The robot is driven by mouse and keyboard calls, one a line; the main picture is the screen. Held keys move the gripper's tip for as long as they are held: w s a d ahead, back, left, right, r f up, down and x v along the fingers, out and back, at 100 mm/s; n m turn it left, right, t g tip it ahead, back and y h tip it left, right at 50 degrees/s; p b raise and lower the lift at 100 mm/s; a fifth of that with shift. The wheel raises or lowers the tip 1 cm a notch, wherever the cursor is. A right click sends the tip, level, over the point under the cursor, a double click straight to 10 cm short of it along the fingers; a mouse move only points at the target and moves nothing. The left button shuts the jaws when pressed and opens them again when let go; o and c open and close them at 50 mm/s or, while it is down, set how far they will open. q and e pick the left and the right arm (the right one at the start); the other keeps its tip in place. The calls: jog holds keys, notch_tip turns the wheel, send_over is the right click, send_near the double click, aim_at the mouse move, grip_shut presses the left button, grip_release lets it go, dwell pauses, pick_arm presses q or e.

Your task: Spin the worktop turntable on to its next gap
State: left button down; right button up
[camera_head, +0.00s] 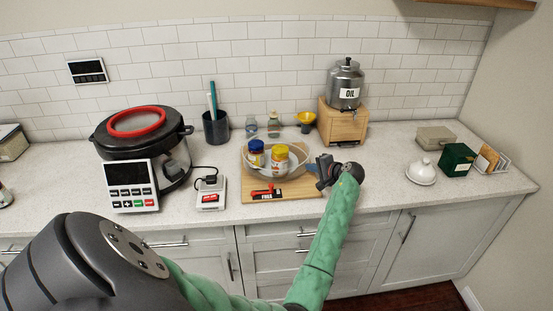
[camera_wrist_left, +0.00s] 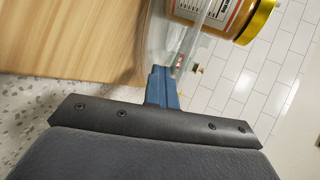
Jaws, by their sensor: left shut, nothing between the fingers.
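The turntable (camera_head: 302,164) is a clear, round, low-walled tray on a wooden board (camera_head: 300,187). It holds a blue-lidded jar (camera_head: 256,157) and a yellow-lidded jar (camera_head: 279,164). My left gripper (camera_head: 318,167) is at the turntable's right side, shut and empty. In the left wrist view its blue fingertips (camera_wrist_left: 163,86) are together beside the clear wall (camera_wrist_left: 190,45); I cannot tell whether they touch it. A gold-lidded jar (camera_wrist_left: 215,14) stands behind that wall. A red lever with a label (camera_head: 265,192) is at the board's front. My right gripper is not in view.
A large cooker (camera_head: 133,140) with a keypad and a small white scale-like device (camera_head: 210,192) stand left. A dark cup (camera_head: 215,130), small bottles and an oil dispenser (camera_head: 345,85) stand behind. A white lidded dish (camera_head: 421,172) and green box (camera_head: 456,160) stand right. Worktop between is clear.

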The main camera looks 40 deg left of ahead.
aim_at(292, 174)
pick_arm(q)
jog(key=shift+s+a, duration=0.1)
jog(key=shift+s+p, duration=0.65)
jog(key=shift+s, duration=0.45)
jog(key=shift+d, duration=0.2)
jog(key=shift+s+a+p, duration=0.15)
jog(key=shift+s+p, duration=0.15)
jog(key=shift+s, duration=0.25)
jog(key=shift+s+a+p, duration=0.15)
jog(key=shift+s+p, duration=0.15)
jog(key=shift+s, duration=0.25)
jog(key=shift+s+r, duration=0.1)
jog(key=shift+s, duration=0.25)
jog(key=shift+s+a+p, duration=0.15)
jog(key=shift+s+p, duration=0.45)
jog(key=shift+s, duration=0.2)
